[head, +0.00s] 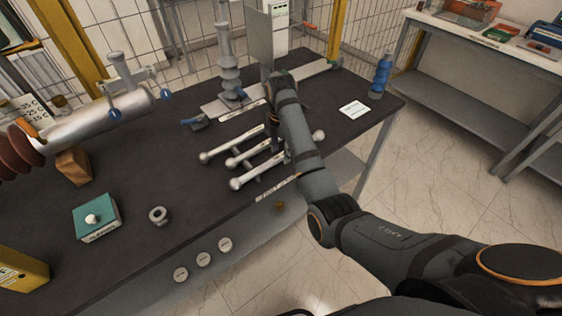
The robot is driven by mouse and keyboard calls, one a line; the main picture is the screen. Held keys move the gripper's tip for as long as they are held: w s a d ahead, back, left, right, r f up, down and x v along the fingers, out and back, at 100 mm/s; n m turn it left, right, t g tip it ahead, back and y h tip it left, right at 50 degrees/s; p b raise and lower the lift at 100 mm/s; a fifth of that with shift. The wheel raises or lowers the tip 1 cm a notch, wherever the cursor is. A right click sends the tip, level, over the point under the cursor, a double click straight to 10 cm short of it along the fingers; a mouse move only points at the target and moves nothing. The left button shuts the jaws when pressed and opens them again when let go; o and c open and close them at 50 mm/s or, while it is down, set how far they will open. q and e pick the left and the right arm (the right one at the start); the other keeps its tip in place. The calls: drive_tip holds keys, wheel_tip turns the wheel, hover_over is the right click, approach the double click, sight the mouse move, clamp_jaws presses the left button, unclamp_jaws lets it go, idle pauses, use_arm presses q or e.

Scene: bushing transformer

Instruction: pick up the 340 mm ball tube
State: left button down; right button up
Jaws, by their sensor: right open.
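Several pale metal tubes with ball ends lie side by side on a dark rack on the workbench in the head view. The front ball tube (258,172) looks longest. The middle ball tube (246,156) and the back ball tube (228,146) lie behind it. I cannot read which one is 340 mm. My right gripper (273,143) is open and points down at the right part of the tubes. The arm and gripper hide parts of the tubes there, and I cannot tell if the fingers touch one. My left gripper is not in view.
A large grey bushing with brown sheds (90,124) lies at the left. A teal box (97,217) and a metal ring (158,215) are on the front left of the bench (130,262). A grey insulator post (228,70) stands behind.

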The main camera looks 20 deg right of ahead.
drive_tip(key=shift+f, duration=0.8)
drive_tip(key=shift+w+f, duration=0.1)
drive_tip(key=shift+f, duration=0.3)
clamp_jaws()
drive_tip(key=shift+r, duration=0.1)
